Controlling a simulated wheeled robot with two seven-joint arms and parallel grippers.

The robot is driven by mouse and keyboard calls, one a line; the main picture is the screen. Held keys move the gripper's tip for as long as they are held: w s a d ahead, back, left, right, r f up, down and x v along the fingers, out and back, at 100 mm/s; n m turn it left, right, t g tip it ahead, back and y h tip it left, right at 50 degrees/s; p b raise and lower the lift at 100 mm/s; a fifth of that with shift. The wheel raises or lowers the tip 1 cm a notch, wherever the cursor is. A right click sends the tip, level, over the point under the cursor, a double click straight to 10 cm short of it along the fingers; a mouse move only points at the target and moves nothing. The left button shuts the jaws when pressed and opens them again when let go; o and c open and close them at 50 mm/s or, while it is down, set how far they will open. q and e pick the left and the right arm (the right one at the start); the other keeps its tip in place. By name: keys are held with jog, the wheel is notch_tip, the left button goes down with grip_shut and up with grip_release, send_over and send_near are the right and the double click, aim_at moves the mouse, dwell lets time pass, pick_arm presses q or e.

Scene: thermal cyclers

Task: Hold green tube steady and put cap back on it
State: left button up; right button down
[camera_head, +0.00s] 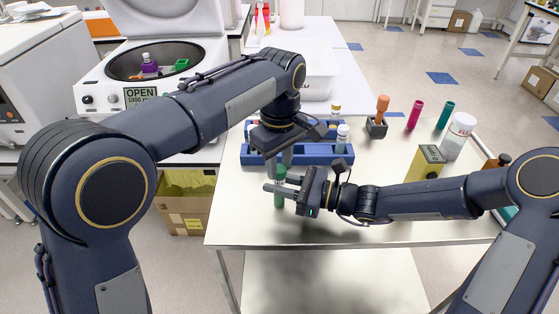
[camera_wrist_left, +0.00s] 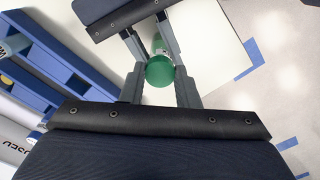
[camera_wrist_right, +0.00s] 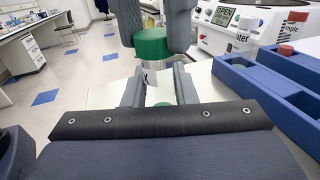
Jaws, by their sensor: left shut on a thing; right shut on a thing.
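The green tube (camera_head: 279,199) stands upright near the front left of the white table. My right gripper (camera_head: 284,186) is shut around it from the right side. In the right wrist view its fingers close on the tube, and a little green shows between them. The green cap (camera_wrist_right: 151,45) sits above a pale, clear section in that view. My left gripper (camera_head: 279,163) points down from above and is shut on the cap, which also shows between its fingers in the left wrist view (camera_wrist_left: 160,71). The cap lines up with the tube; I cannot tell whether it is fully seated.
A blue rack (camera_head: 316,154) with tubes stands just behind my grippers. A black holder with an orange-topped item (camera_head: 377,126), a pink tube (camera_head: 415,115), a teal tube (camera_head: 445,116), a white bottle (camera_head: 458,136) and a yellow box (camera_head: 427,162) stand to the right. An open centrifuge (camera_head: 110,103) is at left.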

pick_arm(q)
jog(key=shift+f, duration=0.55)
dwell(0.4)
